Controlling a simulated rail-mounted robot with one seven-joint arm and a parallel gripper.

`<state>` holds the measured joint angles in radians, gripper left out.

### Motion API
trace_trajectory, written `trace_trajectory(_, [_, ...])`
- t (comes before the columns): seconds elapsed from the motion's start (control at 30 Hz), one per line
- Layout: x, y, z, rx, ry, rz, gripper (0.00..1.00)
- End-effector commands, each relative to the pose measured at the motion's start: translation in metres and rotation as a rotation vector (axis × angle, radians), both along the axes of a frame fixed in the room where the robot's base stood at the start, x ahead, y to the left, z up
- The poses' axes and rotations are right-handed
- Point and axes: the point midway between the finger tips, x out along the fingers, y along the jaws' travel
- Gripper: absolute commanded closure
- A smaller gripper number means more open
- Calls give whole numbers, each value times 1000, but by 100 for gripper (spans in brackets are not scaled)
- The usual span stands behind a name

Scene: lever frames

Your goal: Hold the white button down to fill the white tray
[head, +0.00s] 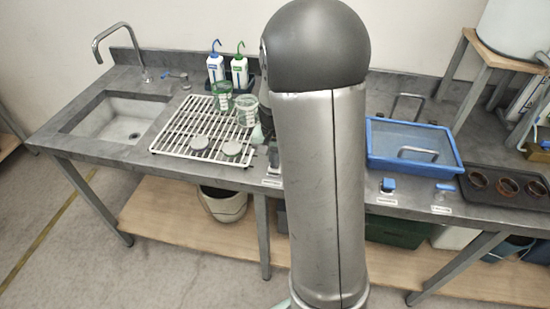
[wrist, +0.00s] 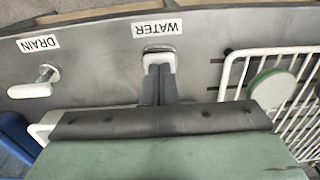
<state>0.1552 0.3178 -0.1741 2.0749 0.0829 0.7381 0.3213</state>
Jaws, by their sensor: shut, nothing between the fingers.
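The white button (wrist: 161,57) sits by the WATER label in the wrist view. My gripper (wrist: 159,68) is shut and empty, its dark fingertips over the button's near part. They look to be on it or just above it; I cannot tell whether it is pressed down. A white rim (wrist: 40,130), probably the white tray's, shows at the left behind my gripper's body. The rest of the tray is hidden there, and in the head view my arm covers that part of the bench. The water level in it cannot be seen.
A white lever (wrist: 33,87) stands by the DRAIN label. A white wire rack (head: 195,135) with jars is left of my arm. A blue tray (head: 378,158), blue button (head: 388,184) and blue lever (head: 445,188) are to the right. A sink (head: 120,120) is far left.

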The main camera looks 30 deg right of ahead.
Motion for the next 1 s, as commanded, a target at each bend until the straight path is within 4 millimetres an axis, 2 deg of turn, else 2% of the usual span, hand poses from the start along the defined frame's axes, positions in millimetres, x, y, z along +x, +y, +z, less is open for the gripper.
trace_trajectory(0.03, [-7, 2, -16, 6, 25, 1, 100])
trace_trajectory(0.77, [-6, 3, -17, 6, 24, 2, 100])
trace_trajectory(0.87, [-6, 3, -15, 5, 23, 2, 100])
trace_trajectory(1.0, [-6, 3, 2, 4, 16, 2, 100])
